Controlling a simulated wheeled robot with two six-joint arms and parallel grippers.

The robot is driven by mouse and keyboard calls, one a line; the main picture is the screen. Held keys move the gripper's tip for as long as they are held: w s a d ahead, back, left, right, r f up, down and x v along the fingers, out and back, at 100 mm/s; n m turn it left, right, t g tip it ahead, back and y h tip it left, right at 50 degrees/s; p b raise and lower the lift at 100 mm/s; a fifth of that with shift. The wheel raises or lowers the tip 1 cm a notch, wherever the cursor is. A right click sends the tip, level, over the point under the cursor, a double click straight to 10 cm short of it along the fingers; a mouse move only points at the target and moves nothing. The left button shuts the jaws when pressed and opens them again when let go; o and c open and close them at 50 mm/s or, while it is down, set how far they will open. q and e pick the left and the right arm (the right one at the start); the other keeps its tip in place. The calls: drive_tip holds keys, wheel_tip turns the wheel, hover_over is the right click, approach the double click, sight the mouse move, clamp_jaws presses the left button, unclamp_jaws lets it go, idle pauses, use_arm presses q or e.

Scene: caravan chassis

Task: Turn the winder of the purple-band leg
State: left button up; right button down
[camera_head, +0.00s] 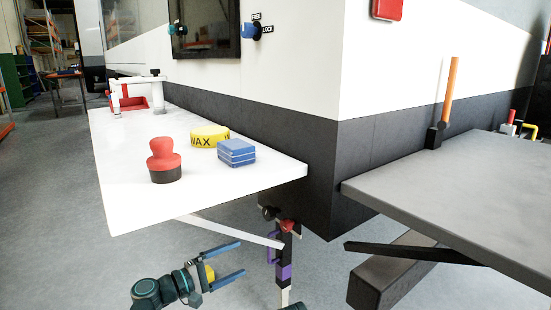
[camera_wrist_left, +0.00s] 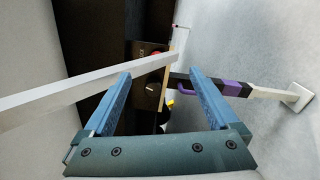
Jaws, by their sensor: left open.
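The purple-band leg (camera_head: 285,272) stands below the caravan's corner, dark at the top with a purple band and a pale lower part. A purple loop-like part (camera_head: 271,247) is on its left side, and a small red part (camera_head: 287,226) is at its top. I cannot tell for sure which part is the winder. My left gripper (camera_head: 242,258) is open and empty, left of the leg, with its fingers pointing towards it. In the left wrist view the leg (camera_wrist_left: 232,89) runs to the right beyond the right finger. My right gripper is out of view.
A white shelf (camera_head: 120,195) with a red-handled stamp-like object (camera_head: 164,160), a yellow WAX tin (camera_head: 209,136) and blue blocks (camera_head: 236,152) overhangs my left gripper. Its pale strut (camera_head: 230,231) slants near the leg. A grey shelf (camera_head: 470,190) and dark beam (camera_head: 385,283) are to the right.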

use_arm(q)
drive_tip(key=s+d+f+m+g+y, duration=0.2)
drive_tip(key=s+f+m+g+y, duration=0.1)
drive_tip(key=f, duration=0.4)
drive_tip(key=s+d+f+m+g+y, duration=0.1)
drive_tip(key=s+f+m+g+y, duration=0.25)
drive_tip(key=f, duration=0.45)
drive_tip(key=s+a+f+m+g+y, duration=0.3)
drive_tip(key=s+a+f+m+y, duration=0.1)
drive_tip(key=s+a+f+y, duration=0.3)
drive_tip(key=s+d+r+m+p, duration=0.1)
drive_tip(key=d+r+p, duration=0.2)
drive_tip(key=r+p, duration=1.3)
drive_tip(key=s+d+r+m+g+y+p, duration=0.1)
drive_tip(key=s+d+r+p, duration=0.1)
drive_tip(key=r+p, duration=1.4)
drive_tip(key=s+d+r+m+y+p, duration=0.1)
drive_tip(key=d+r+p, duration=0.3)
drive_tip(key=r+p, duration=1.2)
drive_tip(key=shift+s+d+r, duration=0.15)
drive_tip(key=shift+s, duration=0.3)
